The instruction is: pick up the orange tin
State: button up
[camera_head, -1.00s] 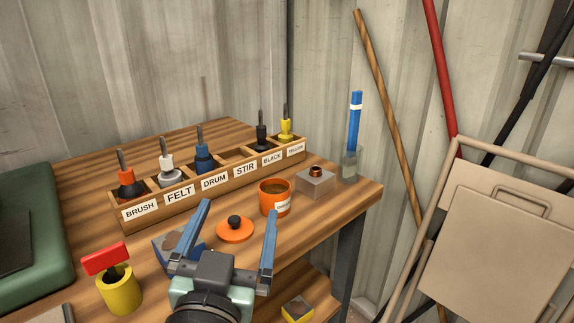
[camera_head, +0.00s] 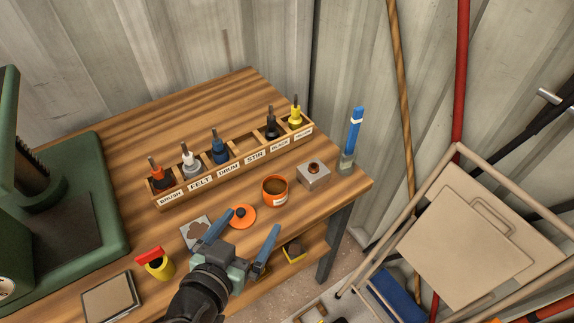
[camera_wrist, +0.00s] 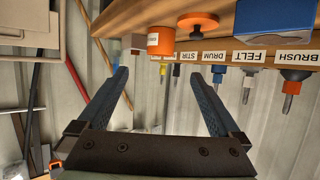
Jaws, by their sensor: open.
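The orange tin (camera_head: 275,191) stands upright and open near the bench's front right edge, with brown contents and a white label. It also shows in the wrist view (camera_wrist: 161,40), where the picture is upside down. An orange lid with a dark knob (camera_head: 242,217) lies flat on the bench left of the tin. My gripper (camera_head: 246,232) is open, its two blue fingers spread and empty. It is in front of the tin and lid, at the bench's front edge, apart from the tin. In the wrist view the fingers (camera_wrist: 160,85) also show open with nothing between them.
A labelled wooden rack (camera_head: 235,165) with several handled tools stands behind the tin. A grey block (camera_head: 313,176) and a blue-handled brush in a jar (camera_head: 351,140) are to its right. A yellow pot (camera_head: 158,265) and a green machine (camera_head: 75,205) are at left. A folding chair (camera_head: 485,225) stands right.

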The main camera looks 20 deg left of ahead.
aim_at(270, 195)
jog(key=x, duration=1.2)
jog(key=shift+w+a+f, duration=0.1)
jog(key=shift+w+f, duration=0.15)
jog(key=shift+w, duration=0.05)
grip_shut()
jog(key=shift+r, duration=0.1)
